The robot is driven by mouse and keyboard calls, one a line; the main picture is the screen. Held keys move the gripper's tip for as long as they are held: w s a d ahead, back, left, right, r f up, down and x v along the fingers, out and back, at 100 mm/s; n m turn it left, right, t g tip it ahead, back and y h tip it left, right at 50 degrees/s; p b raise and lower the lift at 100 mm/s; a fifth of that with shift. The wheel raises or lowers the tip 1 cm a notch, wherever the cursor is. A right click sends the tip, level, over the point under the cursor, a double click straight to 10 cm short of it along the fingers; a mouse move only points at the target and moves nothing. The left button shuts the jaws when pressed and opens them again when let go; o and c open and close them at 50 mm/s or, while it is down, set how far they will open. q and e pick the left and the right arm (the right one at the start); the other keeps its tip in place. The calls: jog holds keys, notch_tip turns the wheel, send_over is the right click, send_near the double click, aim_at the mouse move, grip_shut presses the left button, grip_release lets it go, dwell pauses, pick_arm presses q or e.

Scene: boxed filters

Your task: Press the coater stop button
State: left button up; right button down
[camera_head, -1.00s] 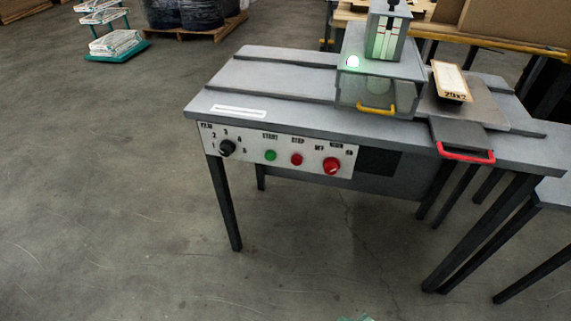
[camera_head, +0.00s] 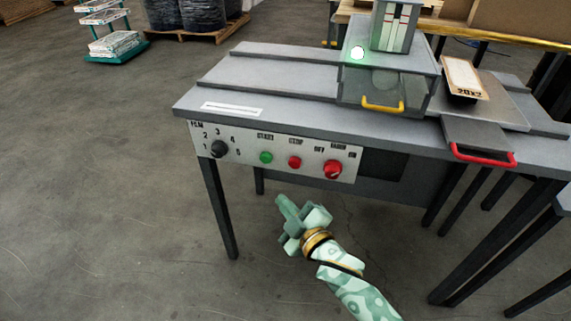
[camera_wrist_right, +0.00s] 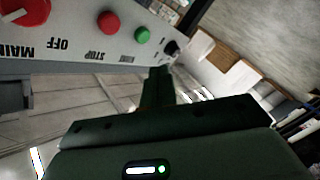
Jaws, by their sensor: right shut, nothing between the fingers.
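The red stop button (camera_head: 295,162) is the small round one on the white front panel (camera_head: 228,150) of the coater, right of the green start button (camera_head: 266,157) and left of the larger red main knob (camera_head: 333,169). The stop button also shows in the right wrist view (camera_wrist_right: 108,22), with the green button (camera_wrist_right: 142,35) beside it. My right gripper (camera_head: 281,203) is shut and empty, below and in front of the panel, apart from it. Its shut fingers (camera_wrist_right: 158,88) show in the wrist view. My left gripper is not in view.
A black selector knob (camera_head: 219,149) sits at the panel's left end. A yellow-handled drawer (camera_head: 382,106) and a red-handled tray (camera_head: 483,158) are on the coater. A boxed filter (camera_head: 466,80) lies on its top.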

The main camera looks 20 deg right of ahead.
aim_at(295, 163)
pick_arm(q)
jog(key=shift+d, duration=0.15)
pick_arm(e)
jog(key=shift+n, duration=0.3)
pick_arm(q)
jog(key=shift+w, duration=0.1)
